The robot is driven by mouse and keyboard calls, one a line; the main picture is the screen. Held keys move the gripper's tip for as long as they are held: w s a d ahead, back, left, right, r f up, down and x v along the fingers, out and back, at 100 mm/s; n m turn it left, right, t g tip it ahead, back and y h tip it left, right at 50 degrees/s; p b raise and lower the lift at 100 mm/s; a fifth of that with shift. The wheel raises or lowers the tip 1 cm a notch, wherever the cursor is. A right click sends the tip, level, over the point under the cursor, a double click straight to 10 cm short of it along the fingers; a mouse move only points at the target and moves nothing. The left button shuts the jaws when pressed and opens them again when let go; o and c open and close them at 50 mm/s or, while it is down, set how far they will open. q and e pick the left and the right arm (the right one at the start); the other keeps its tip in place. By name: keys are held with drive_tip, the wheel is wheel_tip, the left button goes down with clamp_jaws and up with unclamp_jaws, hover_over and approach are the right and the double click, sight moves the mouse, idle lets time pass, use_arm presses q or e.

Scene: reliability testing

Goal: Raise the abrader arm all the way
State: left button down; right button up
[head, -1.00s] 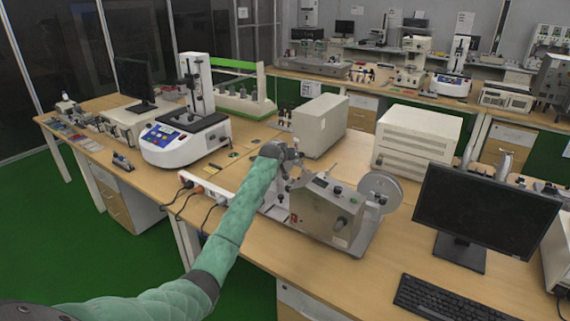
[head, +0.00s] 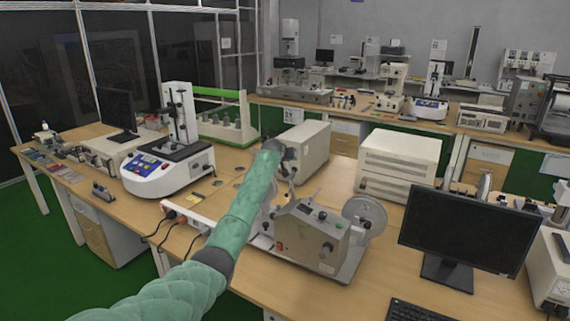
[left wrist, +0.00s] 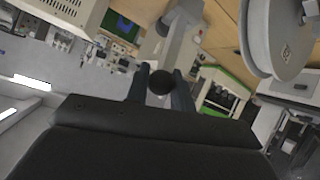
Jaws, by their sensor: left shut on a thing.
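The abrader (head: 308,235) is a grey-beige box with dials on a base plate on the near table, with a round grey wheel (head: 362,212) at its right. My left arm in its green sleeve reaches over the abrader's left side, and its gripper (head: 287,165) is high above the base, partly hidden by the wrist. In the left wrist view, the two dark fingers are shut on a round black knob (left wrist: 160,82). The grey abrader arm (left wrist: 178,42) extends beyond the knob. The wheel also shows there at upper right (left wrist: 280,38). My right gripper is out of view.
A beige box (head: 303,148) stands behind my left gripper, and a larger beige cabinet (head: 400,165) is behind the wheel. A monitor (head: 455,235) and keyboard (head: 420,311) are at right. A white power strip (head: 186,213) lies along the front edge.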

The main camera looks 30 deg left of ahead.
use_arm(q)
drive_tip(key=shift+w+d, duration=0.1)
drive_tip(key=shift+w, duration=0.45)
drive_tip(key=shift+r, duration=0.1)
drive_tip(key=c, duration=1.5)
unclamp_jaws()
drive_tip(key=shift+o, duration=1.3)
drive_tip(key=shift+w+d, duration=0.1)
drive_tip(key=shift+w, duration=0.1)
drive_tip(key=shift+s, duration=0.1)
